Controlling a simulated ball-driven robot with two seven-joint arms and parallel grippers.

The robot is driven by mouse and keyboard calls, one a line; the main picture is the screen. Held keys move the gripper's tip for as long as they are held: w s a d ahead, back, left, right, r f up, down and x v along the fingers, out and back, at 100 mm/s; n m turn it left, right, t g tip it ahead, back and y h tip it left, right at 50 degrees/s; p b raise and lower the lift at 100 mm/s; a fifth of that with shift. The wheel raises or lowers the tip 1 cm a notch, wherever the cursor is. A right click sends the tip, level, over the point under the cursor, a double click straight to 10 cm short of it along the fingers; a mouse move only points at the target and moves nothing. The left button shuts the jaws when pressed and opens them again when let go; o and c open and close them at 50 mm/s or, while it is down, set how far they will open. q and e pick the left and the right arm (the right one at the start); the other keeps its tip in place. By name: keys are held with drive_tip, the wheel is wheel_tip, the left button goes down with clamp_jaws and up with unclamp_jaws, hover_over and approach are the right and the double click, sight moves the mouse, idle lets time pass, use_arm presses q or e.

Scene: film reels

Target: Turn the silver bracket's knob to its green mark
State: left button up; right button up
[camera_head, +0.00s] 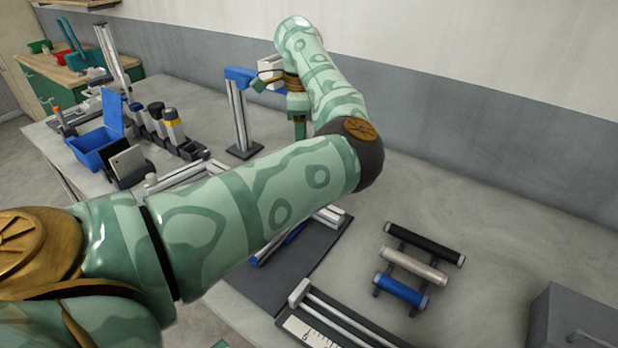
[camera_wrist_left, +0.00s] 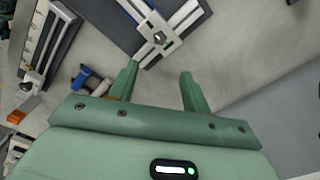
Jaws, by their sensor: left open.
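My left gripper (camera_head: 298,128) is at the end of the patterned green arm, above the back of the table. In the left wrist view its two green fingers (camera_wrist_left: 160,80) are apart with nothing between them. Beyond the fingertips, a silver bar frame (camera_wrist_left: 178,25) lies on a dark mat. A small dark part with a bit of green (camera_wrist_left: 160,38) sits at its near corner; I cannot tell whether it is the silver bracket's knob. In the head view my arm hides much of the frame. My right gripper is out of view.
A blue-topped stand on silver posts (camera_head: 239,115) is close left of the gripper. A blue bin (camera_head: 92,147) and dark holders are farther left. A roller rack (camera_head: 415,266) and grey box (camera_head: 572,318) are at right. The table's back right is clear.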

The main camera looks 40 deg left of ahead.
use_arm(q)
wheel_tip(320, 180, down, 14)
drive_tip(key=b, duration=0.3)
drive_tip(key=shift+r, duration=0.15)
drive_tip(key=shift+f, duration=0.75)
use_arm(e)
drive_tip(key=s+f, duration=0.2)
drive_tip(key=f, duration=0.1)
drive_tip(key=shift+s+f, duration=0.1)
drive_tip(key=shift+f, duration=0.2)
use_arm(q)
drive_tip(key=c, duration=1)
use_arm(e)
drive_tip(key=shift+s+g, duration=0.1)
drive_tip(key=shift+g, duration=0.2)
